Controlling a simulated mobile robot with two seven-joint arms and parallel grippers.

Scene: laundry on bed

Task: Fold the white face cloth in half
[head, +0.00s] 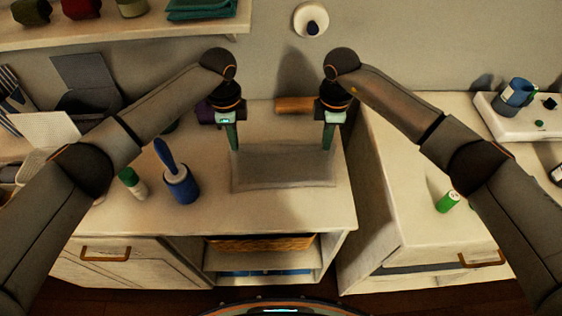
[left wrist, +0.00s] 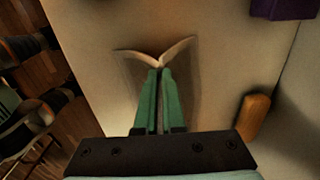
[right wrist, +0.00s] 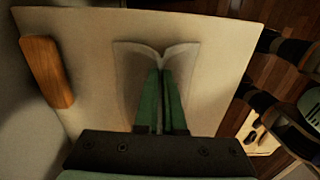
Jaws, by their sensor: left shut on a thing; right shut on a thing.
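The white face cloth (head: 283,168) is a pale, greyish rectangle at the middle of the white counter in the head view. My left gripper (head: 234,148) is shut on its far left corner. My right gripper (head: 328,148) is shut on its far right corner. The cloth's far edge runs between the two grippers and its near edge lies toward the counter front. In the left wrist view the cloth (left wrist: 130,55) is pinched into a V between the green fingers. The right wrist view shows the same with the cloth (right wrist: 130,66). How high the held edge is, I cannot tell.
A wooden cylinder (head: 295,104) and a purple thing (head: 205,112) lie behind. A green can (head: 447,201) stands on the right counter, across a gap. Counter in front is clear.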

